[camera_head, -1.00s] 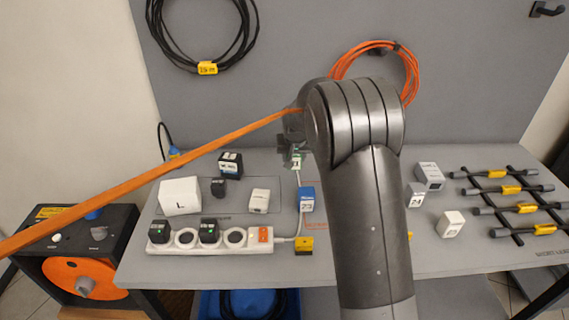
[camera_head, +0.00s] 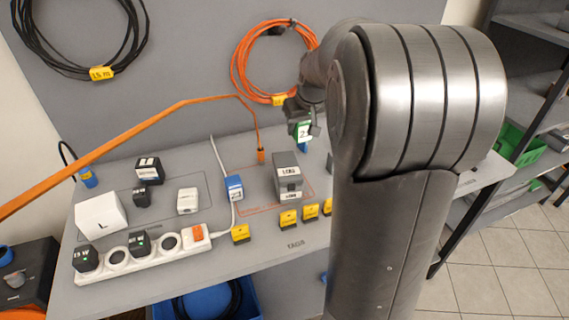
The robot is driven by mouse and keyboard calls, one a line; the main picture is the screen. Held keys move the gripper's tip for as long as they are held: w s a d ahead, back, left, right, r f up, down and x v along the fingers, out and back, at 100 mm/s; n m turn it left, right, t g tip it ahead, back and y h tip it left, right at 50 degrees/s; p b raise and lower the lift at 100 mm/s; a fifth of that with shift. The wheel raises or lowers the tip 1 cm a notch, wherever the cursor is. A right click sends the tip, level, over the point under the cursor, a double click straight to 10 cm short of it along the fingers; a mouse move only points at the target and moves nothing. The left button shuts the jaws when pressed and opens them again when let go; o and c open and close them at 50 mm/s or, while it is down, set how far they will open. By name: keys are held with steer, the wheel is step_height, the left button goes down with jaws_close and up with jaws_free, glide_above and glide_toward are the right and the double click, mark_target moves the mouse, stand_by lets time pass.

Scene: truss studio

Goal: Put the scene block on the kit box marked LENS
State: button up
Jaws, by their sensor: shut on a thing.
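The lettering is small and seems to read LENS. The block is apart from the box in the picture. My arm hides the bench to the right.
A blue block (camera_head: 234,188) stands left of the grey box. Several yellow tags (camera_head: 288,219) stand along the front. A white power strip (camera_head: 140,254), a white box (camera_head: 101,215) and black blocks are at the left. An orange cable (camera_head: 180,104) crosses the view at the left.

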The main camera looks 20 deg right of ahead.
steer(key=s+d+r, duration=0.3)
steer(key=s+d, duration=0.1)
steer(key=s, duration=0.3)
glide_above(284, 159)
steer(key=s, duration=0.2)
step_height(284, 159, down, 8)
steer(key=shift+r, duration=0.25)
steer(key=shift+w+f, duration=0.1)
steer(key=shift+f, duration=1.85)
steer(key=shift+f, duration=0.1)
steer(key=o, duration=1)
